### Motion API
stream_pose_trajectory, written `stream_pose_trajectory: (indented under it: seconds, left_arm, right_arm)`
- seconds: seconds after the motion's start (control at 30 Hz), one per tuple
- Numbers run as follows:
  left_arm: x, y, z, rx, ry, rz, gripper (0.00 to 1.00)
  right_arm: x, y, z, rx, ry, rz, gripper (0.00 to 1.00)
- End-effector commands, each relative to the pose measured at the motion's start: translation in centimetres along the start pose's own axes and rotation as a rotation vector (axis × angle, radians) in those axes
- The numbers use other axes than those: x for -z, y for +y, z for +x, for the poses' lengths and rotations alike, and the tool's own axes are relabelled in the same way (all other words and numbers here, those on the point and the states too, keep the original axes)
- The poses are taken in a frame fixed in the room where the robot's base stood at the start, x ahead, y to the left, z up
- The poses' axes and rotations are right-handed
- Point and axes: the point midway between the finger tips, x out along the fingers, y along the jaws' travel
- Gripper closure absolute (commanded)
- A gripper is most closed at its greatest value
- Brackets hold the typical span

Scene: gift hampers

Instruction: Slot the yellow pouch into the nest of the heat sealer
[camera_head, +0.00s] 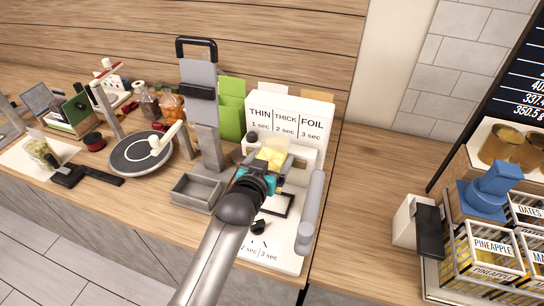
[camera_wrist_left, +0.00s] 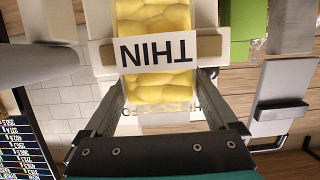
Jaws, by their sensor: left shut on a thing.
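The yellow pouch (camera_head: 271,154) shows just beyond my left gripper (camera_head: 262,172) in the head view. In the left wrist view the pouch (camera_wrist_left: 155,93) has a clear window of yellow lumps and a white label reading THIN. My left gripper (camera_wrist_left: 155,85) is shut on it, one finger at each side. The heat sealer (camera_head: 286,252) is a white base with a grey bar (camera_head: 310,212) along its right side. The pouch is over the sealer's back part. My gripper hides part of the sealer, and I cannot tell whether the pouch touches the nest. My right gripper is not in view.
A white sign (camera_head: 287,119) with THIN, THICK and FOIL stands behind the sealer. A grey post stand (camera_head: 207,140) with a grey tray (camera_head: 194,194) is close on the left. A round dark plate (camera_head: 139,160) lies farther left. The counter right of the sealer is clear.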

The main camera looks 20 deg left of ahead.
Motion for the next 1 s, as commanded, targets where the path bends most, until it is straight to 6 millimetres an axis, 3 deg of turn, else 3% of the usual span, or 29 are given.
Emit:
stream_pose_trajectory:
  seconds: [0.17,0.7,1.0]
  left_arm:
    - [0.2,0.0,0.0,0.0,0.001,0.0,0.76]
    - [-5.3,0.0,1.7,0.0,0.002,-0.001,0.76]
    - [-5.6,0.0,1.8,0.0,0.003,-0.001,0.76]
  right_arm:
    - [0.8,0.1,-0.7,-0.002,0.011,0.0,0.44]
    - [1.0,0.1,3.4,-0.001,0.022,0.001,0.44]
    - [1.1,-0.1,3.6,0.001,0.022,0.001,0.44]
